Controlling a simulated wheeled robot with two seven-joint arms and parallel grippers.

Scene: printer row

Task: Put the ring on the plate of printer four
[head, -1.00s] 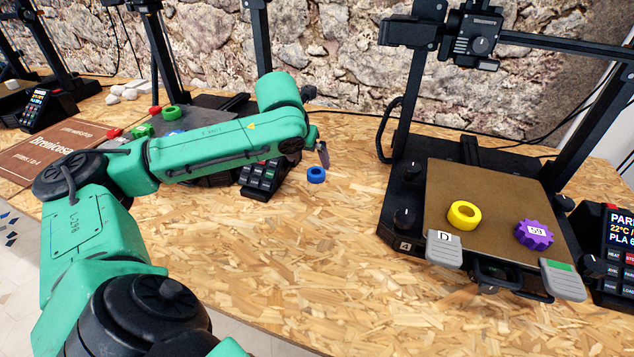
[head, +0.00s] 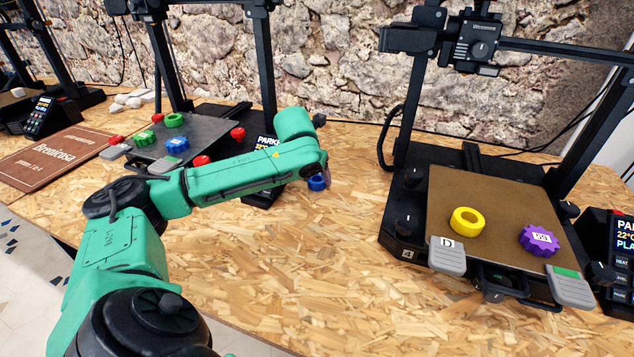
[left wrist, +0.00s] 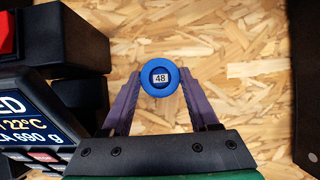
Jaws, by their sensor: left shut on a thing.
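A blue ring (head: 315,183) is on the chipboard table between two printers, partly covered by my left gripper (head: 324,177) in the head view. In the left wrist view the blue ring (left wrist: 160,68) shows a label 48 inside, and my left gripper (left wrist: 160,88) has its two purple fingers shut on its sides. Whether the ring touches the table is hard to tell. Printer four, marked 4, stands to the right with a brown plate (head: 480,190). A yellow ring (head: 466,221) and a purple gear (head: 538,240) labelled 59 lie on that plate. My right gripper is not in view.
Grey clips (head: 447,257) sit at the plate's front corners, one marked D. The printer's black frame (head: 398,130) rises at its left side. A second printer with a grey plate (head: 203,130) and small coloured parts stands left. The table (head: 300,260) in front is clear.

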